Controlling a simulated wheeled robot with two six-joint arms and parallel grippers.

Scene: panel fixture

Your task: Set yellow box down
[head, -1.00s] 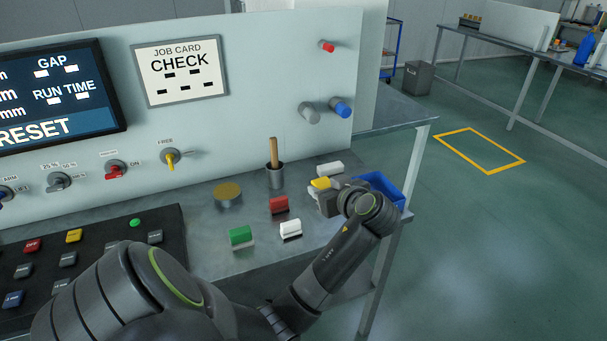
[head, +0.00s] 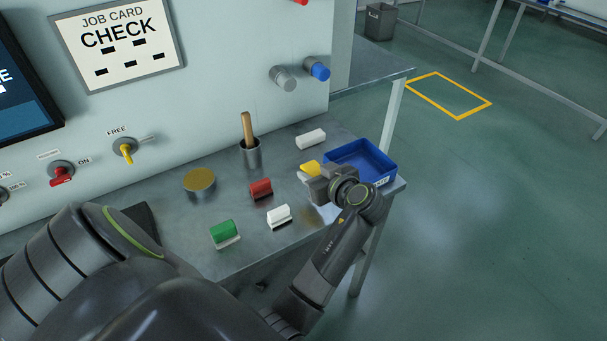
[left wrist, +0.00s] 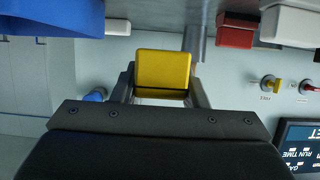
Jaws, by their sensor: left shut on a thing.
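My left gripper (head: 318,182) is shut on the yellow box (head: 310,167), just left of the blue tray and above the metal table (head: 200,232). A faint yellowish patch shows on the tabletop below it; the exact gap to the table is hard to judge. In the left wrist view the yellow box (left wrist: 163,69) sits between the two fingers, squarely held. My gripper hides part of the box in the head view. My right gripper is not in view.
The blue tray (head: 385,181) stands at the table's right corner. White (head: 311,139), red (head: 261,189), green (head: 223,232) and second white (head: 279,215) blocks lie nearby. A cup with a wooden handle (head: 250,152) and a round brass-topped disc (head: 199,179) stand farther left.

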